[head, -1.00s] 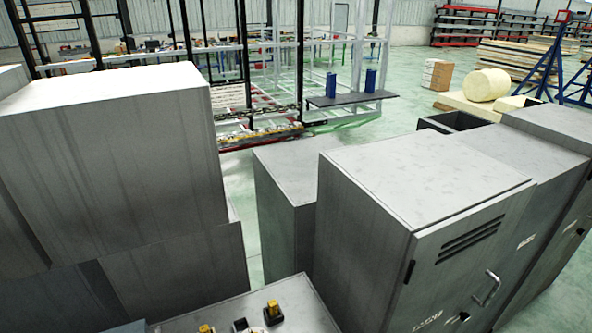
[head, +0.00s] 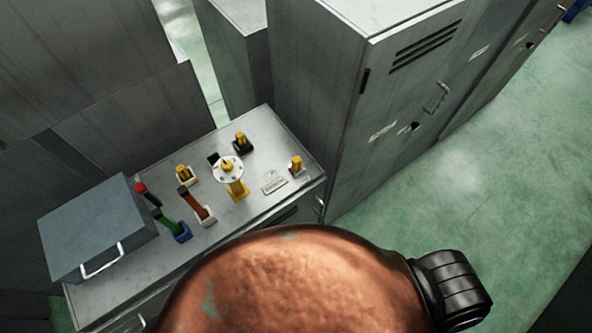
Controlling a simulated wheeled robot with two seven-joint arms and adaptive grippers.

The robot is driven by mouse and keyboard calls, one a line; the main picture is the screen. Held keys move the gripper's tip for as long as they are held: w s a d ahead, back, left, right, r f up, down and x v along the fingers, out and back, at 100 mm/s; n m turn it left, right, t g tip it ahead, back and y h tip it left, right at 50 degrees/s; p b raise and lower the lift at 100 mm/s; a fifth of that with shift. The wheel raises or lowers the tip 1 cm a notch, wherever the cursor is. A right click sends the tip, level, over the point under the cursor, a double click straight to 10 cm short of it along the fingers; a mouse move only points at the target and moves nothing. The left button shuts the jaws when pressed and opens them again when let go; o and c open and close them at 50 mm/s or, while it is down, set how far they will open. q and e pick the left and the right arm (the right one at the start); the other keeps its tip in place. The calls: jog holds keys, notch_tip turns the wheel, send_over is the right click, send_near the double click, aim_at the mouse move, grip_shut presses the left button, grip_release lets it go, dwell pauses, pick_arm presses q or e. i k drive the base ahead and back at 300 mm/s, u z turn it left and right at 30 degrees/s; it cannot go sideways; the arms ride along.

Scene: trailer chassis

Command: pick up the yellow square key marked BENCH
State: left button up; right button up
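Several small yellow pieces stand on a grey cabinet top (head: 105,290). One yellow piece sits in a black base (head: 240,138) at the back. Another sits in a pale base (head: 184,172) to its left. I cannot read any marking, so I cannot tell which is the key marked BENCH. Neither of my grippers is in view.
A yellow stand with a round white disc (head: 229,170) is among the pieces. Red-brown (head: 194,203) and green (head: 166,222) handled items stand left of it. A grey-blue box (head: 95,230) fills the left end. A tall locker (head: 400,90) stands behind right. Green floor (head: 410,175) is clear.

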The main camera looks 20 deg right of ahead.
aim_at(297, 162)
jog(key=k, duration=1)
jog(key=u, duration=1.25)
jog(key=i, duration=1.25)
jog(key=z, duration=1.6)
